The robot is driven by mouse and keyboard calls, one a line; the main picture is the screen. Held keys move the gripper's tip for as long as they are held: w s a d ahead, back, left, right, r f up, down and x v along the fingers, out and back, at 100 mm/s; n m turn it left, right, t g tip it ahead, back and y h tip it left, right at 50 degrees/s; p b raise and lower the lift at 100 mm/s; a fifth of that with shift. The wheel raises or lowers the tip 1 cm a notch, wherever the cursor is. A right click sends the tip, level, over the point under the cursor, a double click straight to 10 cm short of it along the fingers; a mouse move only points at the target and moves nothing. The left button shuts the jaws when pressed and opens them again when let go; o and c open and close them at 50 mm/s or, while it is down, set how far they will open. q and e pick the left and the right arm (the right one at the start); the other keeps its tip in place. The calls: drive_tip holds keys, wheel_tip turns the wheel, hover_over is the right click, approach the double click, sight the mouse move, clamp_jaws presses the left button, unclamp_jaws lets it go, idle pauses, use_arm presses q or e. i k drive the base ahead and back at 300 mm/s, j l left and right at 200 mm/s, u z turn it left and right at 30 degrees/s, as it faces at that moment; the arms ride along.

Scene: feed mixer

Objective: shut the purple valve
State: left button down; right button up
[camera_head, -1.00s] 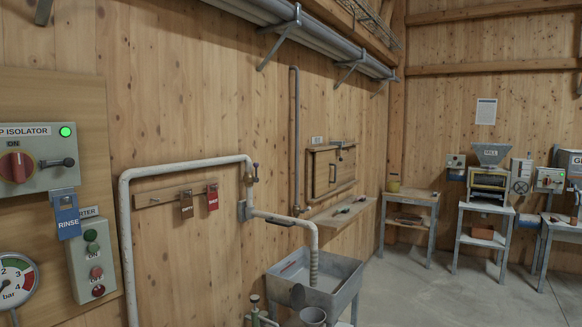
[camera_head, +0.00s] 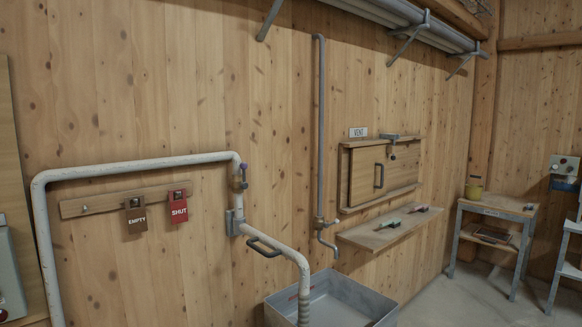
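The purple valve handle (camera_head: 244,168) is small and sits on a brass-coloured body (camera_head: 238,184) on the white pipe, just right of the pipe's upper bend. Whether the valve is open or shut I cannot tell at this size. A red tag marked SHUT (camera_head: 178,206) and a brown tag marked EMPTY (camera_head: 136,214) hang on a wooden peg rail (camera_head: 90,206) left of the valve. Neither of my grippers shows in the head view.
A grey sink (camera_head: 340,298) stands below the pipe's outlet (camera_head: 303,290). A black lever handle (camera_head: 264,247) juts out from the lower pipe. A wall shelf (camera_head: 390,230), a vent hatch (camera_head: 366,178) and a small table (camera_head: 497,207) are further right. Grey floor (camera_head: 465,300) shows at the lower right.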

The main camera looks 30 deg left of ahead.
sight(244, 166)
drive_tip(key=i+j+z, duration=0.15)
drive_tip(key=i+j, duration=0.55)
